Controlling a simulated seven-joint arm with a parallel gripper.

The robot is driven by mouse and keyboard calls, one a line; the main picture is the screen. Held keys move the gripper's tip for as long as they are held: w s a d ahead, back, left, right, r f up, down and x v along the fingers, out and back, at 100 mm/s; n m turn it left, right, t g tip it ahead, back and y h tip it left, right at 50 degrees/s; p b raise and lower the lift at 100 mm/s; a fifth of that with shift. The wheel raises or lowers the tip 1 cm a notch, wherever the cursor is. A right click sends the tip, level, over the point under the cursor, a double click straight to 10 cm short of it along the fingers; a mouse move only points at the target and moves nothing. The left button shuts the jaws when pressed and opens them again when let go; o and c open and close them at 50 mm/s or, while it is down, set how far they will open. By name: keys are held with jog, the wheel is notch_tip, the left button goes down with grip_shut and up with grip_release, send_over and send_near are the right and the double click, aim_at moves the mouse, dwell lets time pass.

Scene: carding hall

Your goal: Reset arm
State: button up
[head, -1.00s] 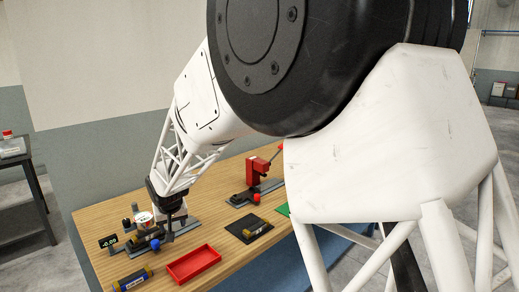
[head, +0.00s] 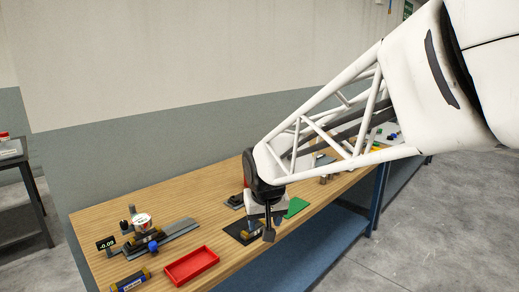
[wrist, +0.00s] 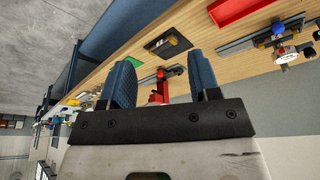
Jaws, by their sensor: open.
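My gripper (head: 262,230) hangs from the arm over the workbench, in front of the black mat (head: 232,228) in the head view. In the wrist view the two blue fingers of my gripper (wrist: 163,80) are spread apart with nothing between them. A small part with brass and grey (head: 250,229) lies on the black mat, partly hidden by my gripper. The red press (wrist: 158,92) shows between the fingers in the wrist view, farther off; my arm hides most of it in the head view.
A red tray (head: 205,260) sits at the bench's front edge. To its left are a dial gauge stand (head: 142,222) on a rail, a small display (head: 106,243) and a dark cylinder (head: 131,281). A green mat (head: 297,206) lies right of my gripper. Bare wood lies between tray and black mat.

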jog(key=s+d+m, duration=0.1)
jog(key=s+d, duration=0.7)
jog(key=s, duration=0.4)
jog(key=s+d+m+g, duration=0.1)
jog(key=s+d, duration=0.8)
jog(key=s, duration=0.3)
jog(key=shift+s+d+f+m+h, duration=0.2)
jog(key=shift+s+f+m+h, duration=0.05)
jog(key=shift+s+m+h, duration=0.15)
